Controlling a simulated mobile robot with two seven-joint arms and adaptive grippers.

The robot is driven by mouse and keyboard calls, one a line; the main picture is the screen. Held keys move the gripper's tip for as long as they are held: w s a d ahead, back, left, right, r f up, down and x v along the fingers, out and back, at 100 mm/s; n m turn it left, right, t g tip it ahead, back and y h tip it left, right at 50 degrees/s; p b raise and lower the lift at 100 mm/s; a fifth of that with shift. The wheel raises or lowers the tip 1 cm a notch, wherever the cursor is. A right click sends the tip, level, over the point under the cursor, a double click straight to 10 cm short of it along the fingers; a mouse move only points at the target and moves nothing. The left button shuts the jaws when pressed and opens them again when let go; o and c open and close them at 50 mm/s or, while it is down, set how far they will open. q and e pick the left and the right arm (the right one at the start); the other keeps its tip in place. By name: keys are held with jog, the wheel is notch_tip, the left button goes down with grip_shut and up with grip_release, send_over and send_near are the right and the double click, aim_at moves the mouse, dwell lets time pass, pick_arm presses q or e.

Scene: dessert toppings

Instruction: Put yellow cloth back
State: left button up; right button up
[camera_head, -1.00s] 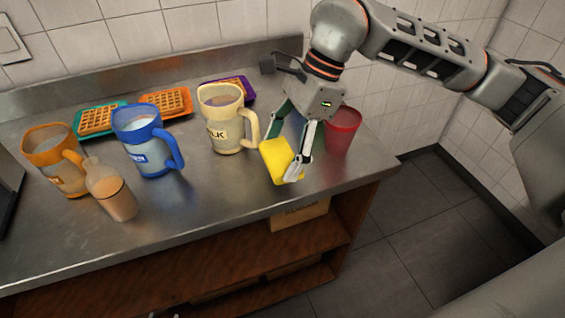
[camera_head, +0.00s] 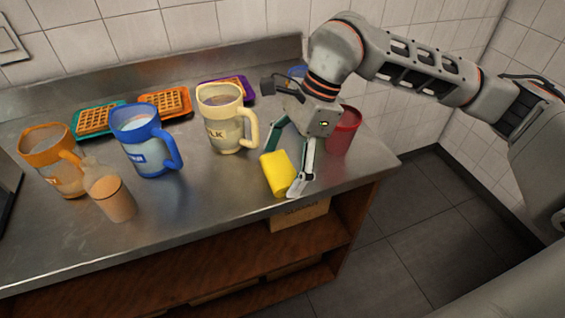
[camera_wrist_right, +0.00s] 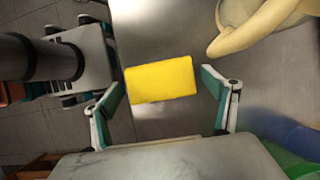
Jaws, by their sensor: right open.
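The yellow cloth (camera_head: 279,174) looks like a thick folded block near the counter's front edge, at the right end. In the right wrist view the cloth (camera_wrist_right: 160,80) lies between the fingertips, with a gap to each finger. My right gripper (camera_head: 284,168) is open around the cloth. Its fingers also show in the right wrist view (camera_wrist_right: 162,84). In the head view one finger is partly behind the cloth, and the other is at its right side. My left gripper is not in view.
A cream milk jug (camera_head: 222,118) stands just left of the gripper, and a red cup (camera_head: 344,130) just right. A blue item (camera_head: 297,72) is mostly hidden behind my wrist. A blue jug (camera_head: 143,140), an orange jug (camera_head: 52,160) and waffle trays (camera_head: 165,104) are further left.

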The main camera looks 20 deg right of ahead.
jog(key=shift+r, duration=0.15)
jog(key=shift+d+r, duration=0.1)
jog(key=shift+r, duration=0.2)
jog(key=p+v, duration=0.1)
jog(key=v, duration=1)
jog(key=shift+r, duration=0.2)
